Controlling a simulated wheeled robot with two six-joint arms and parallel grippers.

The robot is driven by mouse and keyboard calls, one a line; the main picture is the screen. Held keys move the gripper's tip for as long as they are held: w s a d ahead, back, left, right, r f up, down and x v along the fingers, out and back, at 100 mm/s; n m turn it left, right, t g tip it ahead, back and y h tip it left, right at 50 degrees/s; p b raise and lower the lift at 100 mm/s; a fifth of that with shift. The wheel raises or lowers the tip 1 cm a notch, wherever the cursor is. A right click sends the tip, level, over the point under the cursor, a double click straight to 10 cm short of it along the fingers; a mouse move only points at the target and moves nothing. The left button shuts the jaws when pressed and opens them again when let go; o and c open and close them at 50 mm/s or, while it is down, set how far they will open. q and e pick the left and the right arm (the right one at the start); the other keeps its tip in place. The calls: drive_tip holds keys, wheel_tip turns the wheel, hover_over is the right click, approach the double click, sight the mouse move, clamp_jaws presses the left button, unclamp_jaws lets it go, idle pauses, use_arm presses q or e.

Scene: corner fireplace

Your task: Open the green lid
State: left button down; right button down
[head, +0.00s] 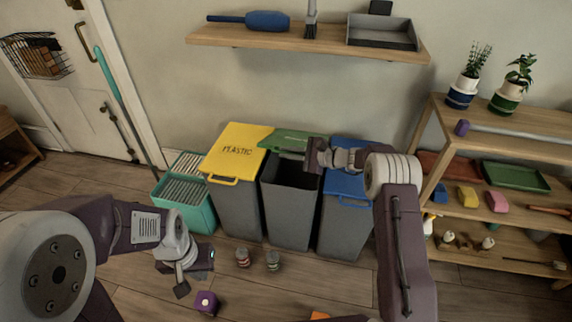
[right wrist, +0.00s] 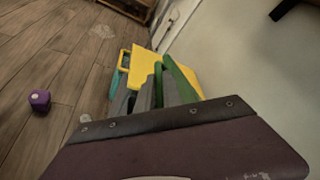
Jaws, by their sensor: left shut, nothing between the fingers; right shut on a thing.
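The green lid (head: 285,140) is on the middle grey bin (head: 292,215). It is tilted up toward the wall, and the bin's dark inside shows below it. My right gripper (head: 313,158) is shut at the lid's front edge, over the bin opening; my own arm hides part of the lid. In the right wrist view the green lid (right wrist: 180,80) stands raised beside the yellow lid; the fingertips are hidden there. My left gripper (head: 196,273) is shut and empty, low over the floor at the left, away from the bins.
A yellow-lidded bin marked PLASTIC (head: 238,152) stands left and a blue-lidded bin (head: 346,185) right. A teal crate (head: 198,217) is further left. Two small cans (head: 243,258) and a purple cube (head: 206,302) lie in front. Wooden shelves (head: 500,208) stand at the right.

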drive_tip(key=w+r, duration=0.1)
drive_tip(key=w+r+p, duration=0.1)
drive_tip(key=r, duration=0.1)
drive_tip(key=w+d+r+p, duration=0.1)
drive_tip(key=r, duration=0.1)
drive_tip(key=shift+r, duration=0.25)
drive_tip(key=shift+w, duration=0.1)
drive_tip(key=c, duration=1.5)
unclamp_jaws()
drive_tip(key=p+v, duration=0.2)
drive_tip(key=v, duration=0.7)
drive_tip(key=shift+f, duration=0.1)
